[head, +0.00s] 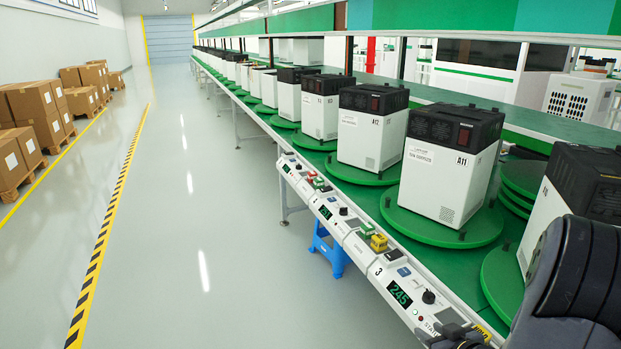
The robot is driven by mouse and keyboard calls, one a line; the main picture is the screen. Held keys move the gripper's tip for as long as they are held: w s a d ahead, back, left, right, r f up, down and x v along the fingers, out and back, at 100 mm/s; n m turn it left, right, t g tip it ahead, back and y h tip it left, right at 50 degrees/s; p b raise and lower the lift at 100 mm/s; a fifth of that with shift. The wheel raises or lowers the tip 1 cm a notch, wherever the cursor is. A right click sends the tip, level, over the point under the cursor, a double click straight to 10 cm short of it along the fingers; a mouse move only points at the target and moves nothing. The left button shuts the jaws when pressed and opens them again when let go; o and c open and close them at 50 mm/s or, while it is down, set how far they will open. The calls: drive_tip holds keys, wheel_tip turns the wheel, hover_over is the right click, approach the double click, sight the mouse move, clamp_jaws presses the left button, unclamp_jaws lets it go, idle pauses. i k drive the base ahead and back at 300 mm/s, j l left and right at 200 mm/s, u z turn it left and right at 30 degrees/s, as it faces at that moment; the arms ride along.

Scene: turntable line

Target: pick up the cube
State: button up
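A small yellow block (378,242) sits on the white control rail along the front of the line and looks roughly cube-shaped. A small green piece (366,230) is just beyond it on the same rail. It is too small to tell whether either is a loose cube or a fixed button. My dark arm fills the lower right corner. A dark part at the bottom edge, over the rail, may be my gripper (458,337); it is cut off, and its fingers cannot be made out. It is nearer to me than the yellow block and apart from it.
White machines with black tops, such as one marked A11 (446,162), stand on green turntables (432,228) along the line. A blue step stool (330,250) is under the rail. Cartons (32,105) stand on pallets at left. The grey aisle (200,220) is clear.

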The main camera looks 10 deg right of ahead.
sight(312, 175)
drive_tip(key=i+j, duration=0.15)
drive_tip(key=i, duration=0.35)
drive_tip(key=i+j, duration=0.15)
drive_tip(key=i, duration=0.35)
drive_tip(key=i+j, duration=0.15)
drive_tip(key=i, duration=0.4)
drive_tip(key=i+j, duration=0.15)
drive_tip(key=i, duration=0.35)
drive_tip(key=i+j, duration=0.15)
drive_tip(key=i, duration=0.35)
drive_tip(key=i+j+z, duration=0.1)
drive_tip(key=i, duration=0.4)
